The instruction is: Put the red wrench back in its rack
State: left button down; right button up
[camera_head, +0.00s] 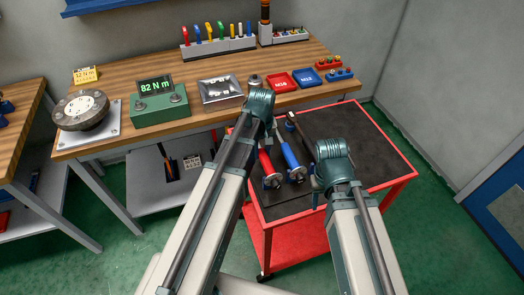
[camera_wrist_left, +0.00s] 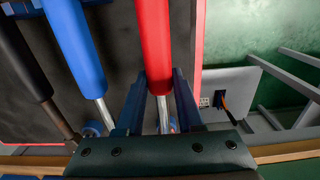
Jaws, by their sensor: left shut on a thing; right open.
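The red wrench has a red handle (camera_head: 265,162) and a silver shaft, and it is at the left side of the cart top. In the left wrist view its handle (camera_wrist_left: 154,35) runs up from between the fingers. My left gripper (camera_wrist_left: 161,88) is shut on the red wrench where the handle meets the shaft; my left arm hides the far part in the head view. My right gripper (camera_head: 317,188) is over the cart, right of the wrenches, open, with its fingers mostly hidden. I cannot tell which holder is the wrench's rack.
A blue wrench (camera_head: 290,157) and a dark-handled wrench (camera_wrist_left: 22,60) lie beside the red one. The cart (camera_head: 375,160) has free room at the right. The bench behind bears a green tester (camera_head: 160,107) reading 82 N m, a tool holder (camera_head: 218,47), a red tray (camera_head: 281,83) and a blue tray (camera_head: 307,78).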

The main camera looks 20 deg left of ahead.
pick_arm(q)
jog(key=shift+f, duration=0.2)
dwell(0.6)
jog(key=shift+c, duration=2.3)
grip_release()
notch_tip(320, 180, up, 14)
jog(key=p, duration=1.3)
jog(key=shift+f, duration=0.1)
